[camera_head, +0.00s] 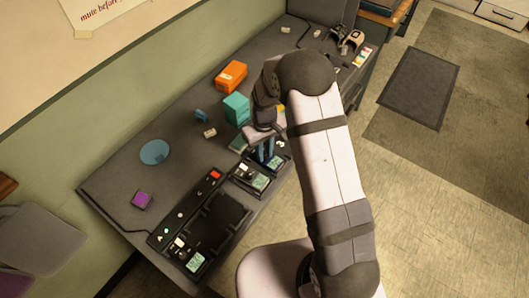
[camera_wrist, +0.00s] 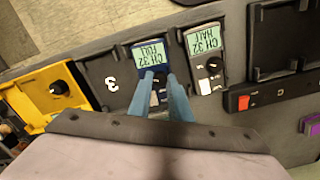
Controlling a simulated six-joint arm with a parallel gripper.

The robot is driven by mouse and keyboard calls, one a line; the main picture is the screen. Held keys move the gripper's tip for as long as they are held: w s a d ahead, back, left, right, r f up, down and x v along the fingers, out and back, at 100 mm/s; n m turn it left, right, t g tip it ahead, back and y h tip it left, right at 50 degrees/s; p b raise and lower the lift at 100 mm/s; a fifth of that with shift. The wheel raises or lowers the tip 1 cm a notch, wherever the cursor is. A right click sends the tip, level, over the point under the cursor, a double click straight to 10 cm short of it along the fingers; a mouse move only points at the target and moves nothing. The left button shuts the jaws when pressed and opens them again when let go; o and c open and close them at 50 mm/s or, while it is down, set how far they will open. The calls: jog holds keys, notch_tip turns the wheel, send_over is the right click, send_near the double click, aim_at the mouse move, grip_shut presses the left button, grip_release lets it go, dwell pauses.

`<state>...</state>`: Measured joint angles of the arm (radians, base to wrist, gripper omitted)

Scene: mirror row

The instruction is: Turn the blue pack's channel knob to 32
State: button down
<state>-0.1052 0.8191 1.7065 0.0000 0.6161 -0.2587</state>
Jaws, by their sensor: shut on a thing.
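The blue pack (camera_wrist: 134,57) lies in a dark charging slot, and its screen reads CH 32 and FULL, upside down in the wrist view. My gripper (camera_wrist: 162,80) reaches down over the pack with its two blue-grey fingers close together. It is shut on the channel knob, which the fingers mostly hide. In the head view my gripper (camera_head: 265,158) stands over the slots at the table's right edge, and the blue pack (camera_head: 276,162) is partly hidden by it.
A neighbouring pack (camera_wrist: 206,48) reads CH 32 and HALF, with its own knob close by. A teal box (camera_head: 236,108) and an orange box (camera_head: 231,75) stand behind my gripper.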

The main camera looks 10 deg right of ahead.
jog(key=shift+m, duration=0.4)
jog(key=c, duration=1.6)
grip_release()
jog(key=shift+r, duration=0.1)
jog(key=shift+r+b, duration=1.2)
jog(key=shift+r, duration=2.4)
